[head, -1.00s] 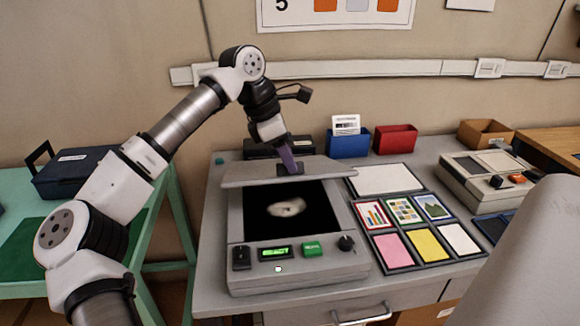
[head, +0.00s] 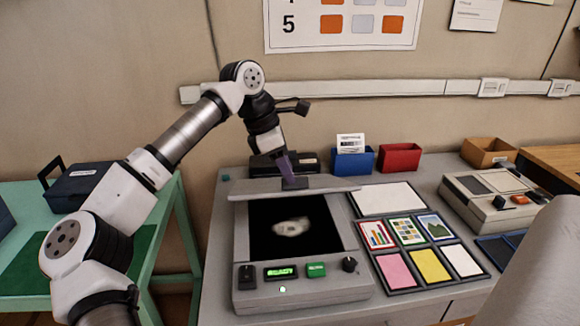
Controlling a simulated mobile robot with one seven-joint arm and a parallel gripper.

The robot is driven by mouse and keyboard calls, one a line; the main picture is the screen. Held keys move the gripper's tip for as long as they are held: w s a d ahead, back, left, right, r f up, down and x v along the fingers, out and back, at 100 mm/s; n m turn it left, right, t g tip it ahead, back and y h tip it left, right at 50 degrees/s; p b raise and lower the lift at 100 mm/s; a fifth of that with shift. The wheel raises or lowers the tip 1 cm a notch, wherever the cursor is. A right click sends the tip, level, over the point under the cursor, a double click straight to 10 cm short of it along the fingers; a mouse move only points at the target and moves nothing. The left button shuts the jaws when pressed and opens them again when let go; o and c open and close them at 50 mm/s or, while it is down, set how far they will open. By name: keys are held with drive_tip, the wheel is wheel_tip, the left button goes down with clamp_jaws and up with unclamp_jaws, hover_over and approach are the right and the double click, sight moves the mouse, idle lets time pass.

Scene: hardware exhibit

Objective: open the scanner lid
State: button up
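The grey scanner (head: 301,293) stands on the desk, with a small lit green display (head: 280,273) on its front panel. Its lid (head: 325,186) is raised at the back and seen nearly edge-on. The black scan bed (head: 270,215) is uncovered and bears a pale oval patch. My gripper (head: 291,176) reaches down to the lid's upper side, at its middle, and looks to touch it. A purple finger shows; whether the fingers are open or shut is hidden.
A black box (head: 262,165) stands behind the lid, with blue (head: 352,162) and red (head: 398,157) bins farther right. A tray of colored cards (head: 431,264) lies right of the scanner. Another grey device (head: 490,200) stands beyond it. A green table (head: 100,218) stands at left.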

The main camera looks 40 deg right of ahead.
drive_tip(key=w+a+r+p, duration=0.1)
drive_tip(key=w+r+p, duration=0.5)
drive_tip(key=r+p, duration=0.4)
drive_tip(key=shift+w+a+r+p, duration=0.2)
drive_tip(key=shift+a+r+p, duration=0.2)
drive_tip(key=shift+p, duration=0.7)
idle(0.5)
